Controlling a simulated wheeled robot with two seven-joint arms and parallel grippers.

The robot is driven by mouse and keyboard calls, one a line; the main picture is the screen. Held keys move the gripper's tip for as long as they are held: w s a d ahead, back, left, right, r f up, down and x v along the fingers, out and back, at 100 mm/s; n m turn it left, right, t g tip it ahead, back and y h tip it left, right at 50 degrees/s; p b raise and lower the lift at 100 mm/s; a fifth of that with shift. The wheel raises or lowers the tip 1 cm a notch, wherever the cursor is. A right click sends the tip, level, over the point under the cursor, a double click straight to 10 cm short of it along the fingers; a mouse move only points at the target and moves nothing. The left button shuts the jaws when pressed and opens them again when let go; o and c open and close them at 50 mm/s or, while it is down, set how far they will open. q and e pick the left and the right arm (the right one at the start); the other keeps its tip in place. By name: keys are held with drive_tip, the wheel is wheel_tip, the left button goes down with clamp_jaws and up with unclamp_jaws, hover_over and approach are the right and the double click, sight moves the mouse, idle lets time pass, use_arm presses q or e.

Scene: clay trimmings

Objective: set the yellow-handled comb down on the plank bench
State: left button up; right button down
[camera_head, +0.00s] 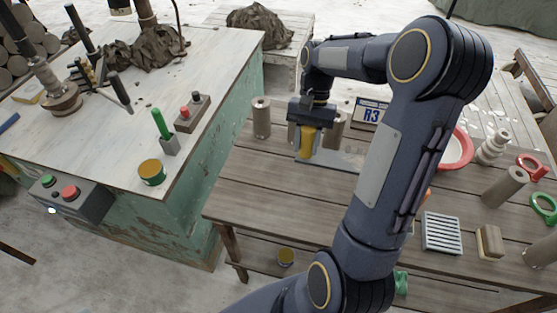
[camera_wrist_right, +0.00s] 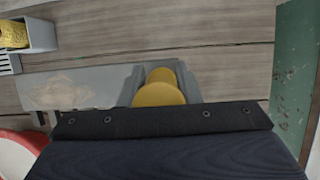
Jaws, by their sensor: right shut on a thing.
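The plank bench (camera_head: 262,185) runs across the middle and right of the head view, and its boards (camera_wrist_right: 225,55) fill much of the right wrist view. My right gripper (camera_head: 306,130) is over the bench's far left part, shut on a yellow handle (camera_head: 305,143), which I take as the comb's. The handle (camera_wrist_right: 158,92) shows between the grey fingers in the right wrist view. It looks about upright in the head view. The comb's teeth are hidden or too small to make out. I cannot tell whether it touches the bench. My left gripper is not in view.
A flat grey plate (camera_head: 343,158) lies beside the gripper. A clay cylinder (camera_head: 261,117) stands to the left, an R3 sign (camera_head: 370,112) behind. A red-rimmed bowl (camera_head: 457,150), a ribbed white block (camera_head: 441,232) and more cylinders stand right. The bench's near-left boards are clear.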

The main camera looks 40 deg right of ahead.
drive_tip(key=w+a+f+p, duration=0.1)
drive_tip(key=w+a+f, duration=0.7)
drive_tip(key=w+f, duration=0.1)
drive_tip(key=shift+w+a+f+p, duration=0.2)
drive_tip(key=shift+w+a+p, duration=0.05)
drive_tip(key=shift+p, duration=0.15)
wheel_tip(320, 180, down, 3)
drive_tip(key=shift+f, duration=0.1)
drive_tip(key=shift+f, duration=0.1)
drive_tip(key=c, duration=1.1)
unclamp_jaws()
drive_tip(key=shift+o, duration=0.2)
